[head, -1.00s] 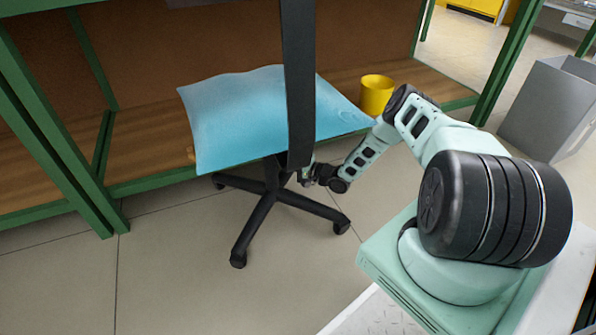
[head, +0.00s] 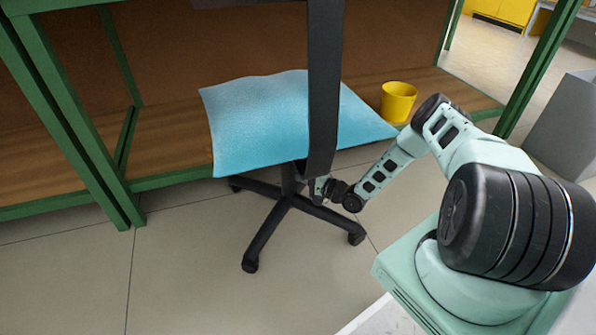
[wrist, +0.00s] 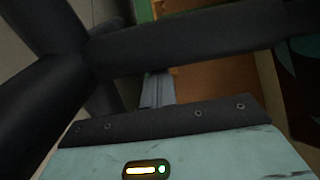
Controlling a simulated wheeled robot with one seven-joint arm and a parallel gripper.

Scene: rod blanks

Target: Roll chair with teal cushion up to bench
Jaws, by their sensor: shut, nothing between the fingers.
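The chair has a teal cushion (head: 265,125), a tall black back upright (head: 324,85) and a black wheeled base (head: 275,220). It stands upright at the bench (head: 165,182), its cushion overlapping the front of the lower wooden shelf in the head view. My gripper (head: 318,188) is low beside the foot of the back upright, under the cushion's right side, partly hidden by the upright. In the wrist view its grey fingers (wrist: 157,90) are shut and empty, close to thick black bars (wrist: 180,45) that look like chair parts. Whether they touch is unclear.
A yellow pot (head: 397,102) stands on the lower shelf, right of the cushion. Green bench legs (head: 75,130) rise at left and right. A grey bin (head: 565,125) stands at the far right. The tiled floor at front left is clear.

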